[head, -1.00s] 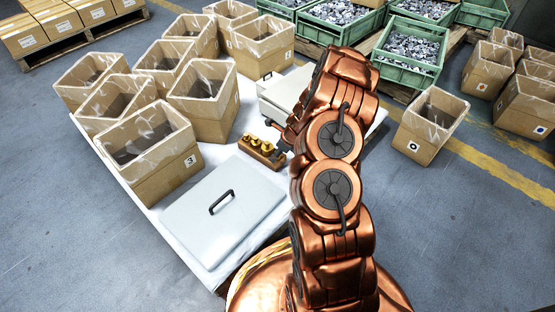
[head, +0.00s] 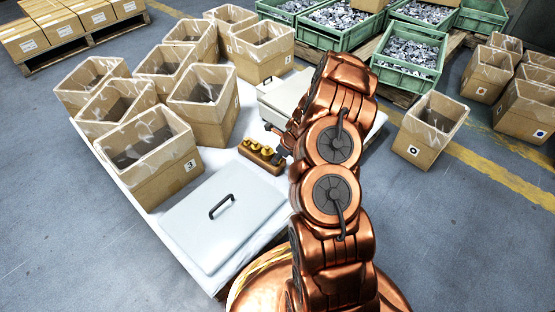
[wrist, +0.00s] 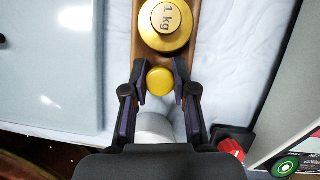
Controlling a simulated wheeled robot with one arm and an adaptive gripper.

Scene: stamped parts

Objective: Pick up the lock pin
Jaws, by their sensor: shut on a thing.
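In the wrist view, my gripper (wrist: 160,78) has its two dark fingers closed on the sides of a small yellow round piece (wrist: 160,82). The piece sits at the near end of a wooden block (wrist: 138,38), in line with a larger brass weight marked 1 kg (wrist: 165,22). I cannot tell whether this piece is the lock pin. A pale grey cylinder (wrist: 154,125) shows between the finger bases, partly hidden by my gripper. In the head view, the wooden block (head: 259,160) carries several brass pieces, and my arm hides most of my gripper.
A grey lid-like panel with a black handle (head: 238,232) lies on the white-covered table. Open cartons (head: 160,182) crowd the table's left and back. A pale device (head: 280,92) stands behind my arm. In the wrist view, a red part (wrist: 231,148) sits close right of my gripper.

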